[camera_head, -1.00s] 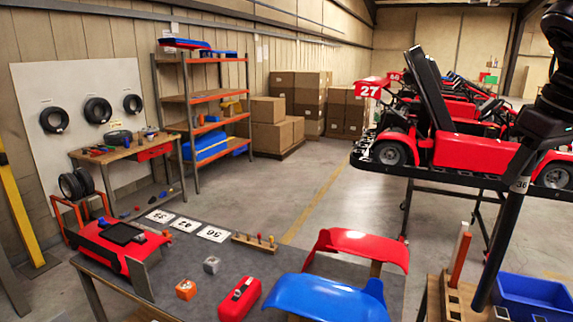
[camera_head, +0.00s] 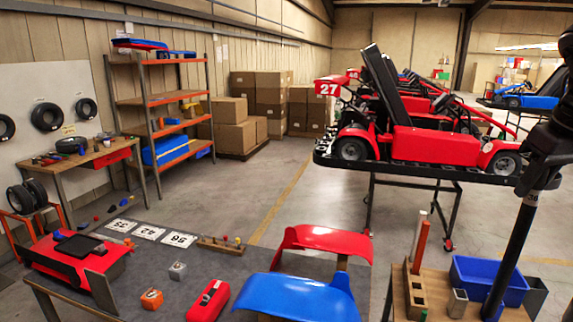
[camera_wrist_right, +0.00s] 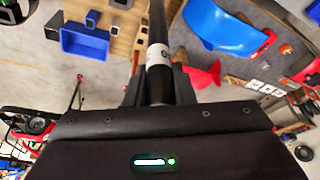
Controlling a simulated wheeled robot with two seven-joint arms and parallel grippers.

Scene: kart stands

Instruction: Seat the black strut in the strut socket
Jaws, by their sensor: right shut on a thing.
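The black strut (camera_head: 515,245) is a long dark rod with a white label near its upper part. My right gripper (camera_head: 543,172) is shut on its upper end at the right edge of the head view. The strut hangs tilted, its lower end toward the bottom edge in front of the blue bin. In the right wrist view the strut (camera_wrist_right: 156,22) runs away from between the fingers (camera_wrist_right: 158,90), its label showing. I cannot make out the strut socket for certain. My left gripper is not in view.
A wooden bench with a wooden block (camera_head: 415,292), upright rods and a blue bin (camera_head: 500,272) is at lower right. A red kart (camera_head: 430,143) stands on a raised stand behind. The grey table (camera_head: 190,255) holds red and blue panels. Open floor lies between.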

